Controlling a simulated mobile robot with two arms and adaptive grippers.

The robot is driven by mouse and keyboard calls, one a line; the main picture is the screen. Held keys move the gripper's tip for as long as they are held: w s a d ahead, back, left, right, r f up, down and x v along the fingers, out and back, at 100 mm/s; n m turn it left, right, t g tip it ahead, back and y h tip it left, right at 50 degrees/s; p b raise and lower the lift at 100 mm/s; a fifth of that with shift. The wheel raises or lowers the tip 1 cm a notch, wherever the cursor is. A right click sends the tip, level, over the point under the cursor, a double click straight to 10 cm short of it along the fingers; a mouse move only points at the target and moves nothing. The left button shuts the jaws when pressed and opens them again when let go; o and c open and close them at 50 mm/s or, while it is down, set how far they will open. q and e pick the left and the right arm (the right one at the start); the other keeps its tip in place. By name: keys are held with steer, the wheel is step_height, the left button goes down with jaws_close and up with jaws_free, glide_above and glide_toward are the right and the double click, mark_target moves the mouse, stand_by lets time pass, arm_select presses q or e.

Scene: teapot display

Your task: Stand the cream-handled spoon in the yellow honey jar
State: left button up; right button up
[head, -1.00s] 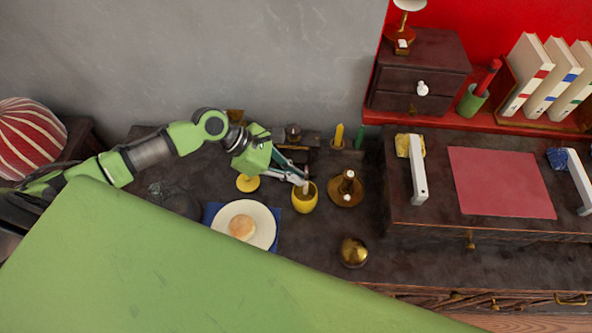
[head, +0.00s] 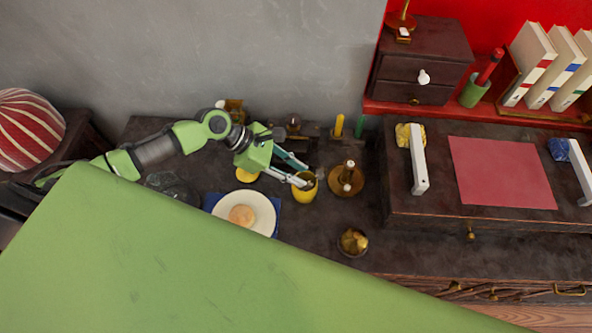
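The yellow honey jar (head: 304,196) stands on the dark table in the head view, right of the plate. My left gripper (head: 305,176) is at the jar's mouth. Its two fingers are spread apart, one reaching behind the rim and one across its left side. The inside of the jar is partly hidden by the fingers. I cannot make out the cream-handled spoon clearly; something small and brownish shows at the jar's opening, too small to tell. My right gripper is not in view.
A white plate (head: 262,212) with a bun lies left of the jar. A yellow disc (head: 247,175) lies behind the plate. A brass round object (head: 353,242) sits in front on the right.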

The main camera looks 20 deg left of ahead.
arm_select(q)
steer(key=v, duration=1.2)
steer(key=shift+s+f, duration=0.1)
stand_by(0.8)
